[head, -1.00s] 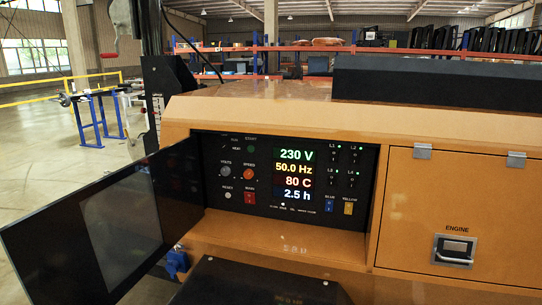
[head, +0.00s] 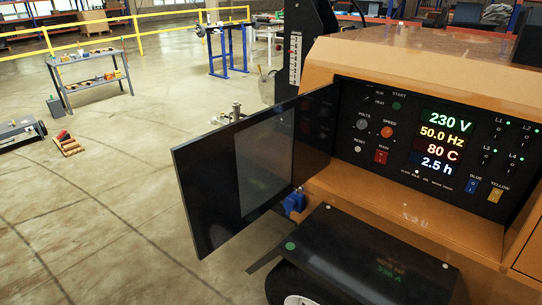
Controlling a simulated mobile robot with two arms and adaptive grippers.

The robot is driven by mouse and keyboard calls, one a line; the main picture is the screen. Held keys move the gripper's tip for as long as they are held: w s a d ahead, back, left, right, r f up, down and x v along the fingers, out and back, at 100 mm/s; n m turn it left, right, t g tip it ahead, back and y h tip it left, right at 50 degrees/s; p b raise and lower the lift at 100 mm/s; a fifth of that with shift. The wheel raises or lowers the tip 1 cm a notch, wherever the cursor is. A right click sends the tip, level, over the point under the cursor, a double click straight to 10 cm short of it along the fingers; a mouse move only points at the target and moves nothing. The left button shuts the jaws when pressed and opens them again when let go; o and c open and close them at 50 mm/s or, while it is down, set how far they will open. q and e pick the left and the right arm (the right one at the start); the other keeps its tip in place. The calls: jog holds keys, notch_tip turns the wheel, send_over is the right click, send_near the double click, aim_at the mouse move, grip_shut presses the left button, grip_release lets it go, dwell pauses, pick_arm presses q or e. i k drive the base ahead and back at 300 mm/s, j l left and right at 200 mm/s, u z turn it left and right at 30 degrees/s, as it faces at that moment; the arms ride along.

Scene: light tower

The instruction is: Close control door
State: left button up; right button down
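The control door (head: 262,160) is a dark panel with a greyish window, hinged at the left side of the control panel. It stands wide open, swung out to the left. The control panel (head: 440,148) is uncovered in the orange housing, with a lit display reading 230 V, 50.0 Hz, 80 C and 2.5 h, plus knobs and switches. Neither of my grippers shows in the head view.
A black fender-like plate (head: 355,258) juts out below the panel, with a blue part (head: 294,202) beside it under the door. A grey work table (head: 88,75) and a yellow railing (head: 140,32) stand farther back.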

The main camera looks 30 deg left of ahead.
aim_at(230, 175)
jog(key=j+z, duration=0.25)
jog(key=j, duration=0.65)
jog(key=j+z, duration=0.25)
jog(key=j, duration=0.65)
jog(key=j+z, duration=0.25)
jog(key=j, duration=0.7)
